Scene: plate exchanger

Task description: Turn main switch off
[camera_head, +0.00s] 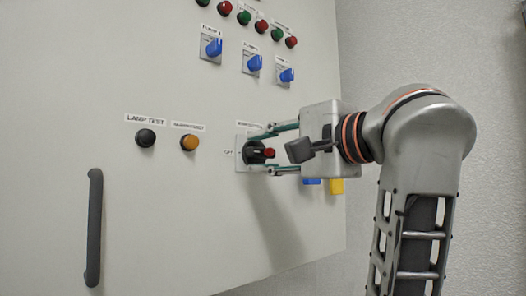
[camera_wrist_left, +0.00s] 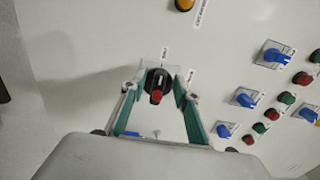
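The main switch (camera_head: 257,152) is a black rotary knob with a red handle end, set on a light square plate on the cabinet front. In the head view its red end lies to the right, and a label that seems to read OFF is at its left. It also shows in the left wrist view (camera_wrist_left: 157,84). My left gripper (camera_head: 252,154) is at the switch, one finger above and one below the knob. In the left wrist view the fingers (camera_wrist_left: 156,100) are spread on both sides of it, with gaps visible. My right gripper is not in view.
A black lamp test button (camera_head: 145,138) and an orange button (camera_head: 189,142) are left of the switch. Blue rotary switches (camera_head: 253,63) and red and green lamps (camera_head: 261,26) are above. A dark vertical handle (camera_head: 94,228) stands out from the cabinet at lower left.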

